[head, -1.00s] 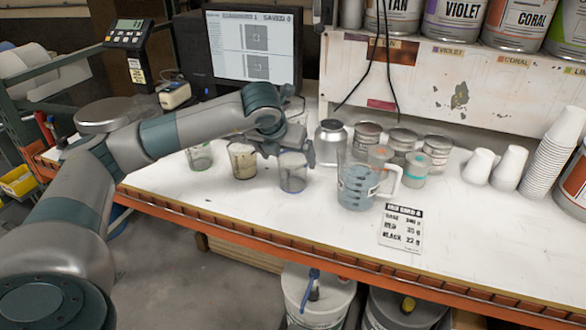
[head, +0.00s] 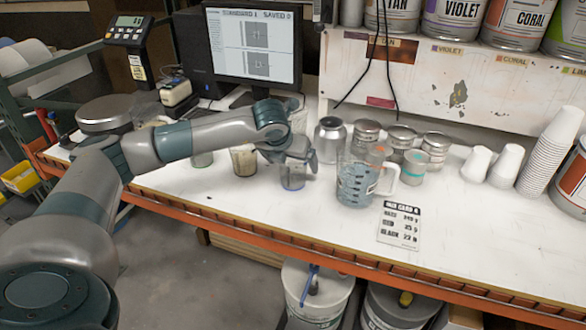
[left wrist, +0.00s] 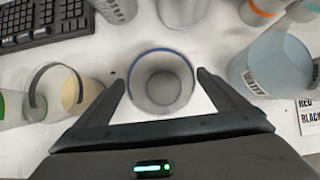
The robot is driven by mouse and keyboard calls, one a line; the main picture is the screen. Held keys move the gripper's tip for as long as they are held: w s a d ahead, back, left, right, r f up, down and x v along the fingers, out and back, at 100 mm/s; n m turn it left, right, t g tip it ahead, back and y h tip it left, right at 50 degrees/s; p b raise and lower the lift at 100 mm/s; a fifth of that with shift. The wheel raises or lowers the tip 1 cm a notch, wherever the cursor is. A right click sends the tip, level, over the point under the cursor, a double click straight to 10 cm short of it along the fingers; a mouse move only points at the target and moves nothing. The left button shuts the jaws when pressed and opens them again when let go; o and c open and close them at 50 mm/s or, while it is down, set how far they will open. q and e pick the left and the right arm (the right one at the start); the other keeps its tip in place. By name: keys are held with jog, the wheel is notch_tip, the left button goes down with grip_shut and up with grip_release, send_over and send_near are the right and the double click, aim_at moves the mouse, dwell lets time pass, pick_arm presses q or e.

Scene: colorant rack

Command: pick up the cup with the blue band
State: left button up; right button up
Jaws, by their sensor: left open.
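The cup with the blue band (head: 292,180) stands upright on the bench, partly hidden by my gripper in the head view. In the left wrist view the cup (left wrist: 161,82) is seen from above, with a blue ring at its rim. My left gripper (head: 292,160) is open over it. In the left wrist view its two fingers (left wrist: 161,84) lie on either side of the cup, with small gaps on both sides. My right gripper is not in view.
A clear measuring jug (head: 357,184) stands right of the cup, and a cup with tan contents (head: 243,160) stands left. A green-banded cup (head: 202,159) is further left. Metal cans (head: 330,139) stand behind. The bench front (head: 290,220) is clear.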

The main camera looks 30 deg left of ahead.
pick_arm(q)
jog(key=p+x, duration=0.2)
jog(key=x, duration=0.1)
jog(key=shift+w+f, duration=0.15)
jog(key=shift+w, duration=0.25)
jog(key=shift+w+f, duration=0.1)
jog(key=shift+f, duration=0.35)
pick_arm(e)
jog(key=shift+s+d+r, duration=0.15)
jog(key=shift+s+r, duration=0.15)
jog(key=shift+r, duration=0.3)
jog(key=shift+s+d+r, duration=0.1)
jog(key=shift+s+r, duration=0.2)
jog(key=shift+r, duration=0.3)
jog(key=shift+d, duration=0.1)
pick_arm(q)
jog(key=c, duration=1.1)
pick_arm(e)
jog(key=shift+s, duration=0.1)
